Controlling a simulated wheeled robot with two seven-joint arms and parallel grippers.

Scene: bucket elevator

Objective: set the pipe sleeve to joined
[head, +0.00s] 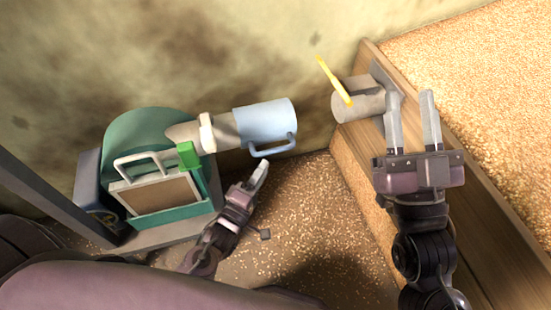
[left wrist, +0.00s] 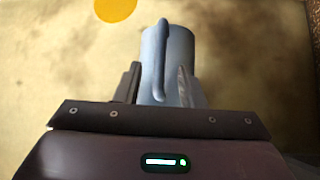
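The pipe sleeve (head: 262,118) is a light blue cylinder with a loop handle (head: 272,148) on its lower side. It sits on the end of a grey pipe (head: 220,128) from the green machine. A grey pipe stub (head: 352,106) at the wooden box is apart from it, with a gap between. My left gripper (head: 257,178) is just below the handle. In the left wrist view the sleeve (left wrist: 181,60) is ahead, and the open fingers stand either side of the handle (left wrist: 160,60); contact cannot be told. My right gripper (head: 412,120) is open and empty before the stub.
A thin yellow piece (head: 334,80) stands by the stub; a yellow disc (left wrist: 115,8) shows in the left wrist view. The green machine (head: 150,135) is at left. A wooden box (head: 465,140) filled with grain is at right. Grain covers the floor (head: 310,215).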

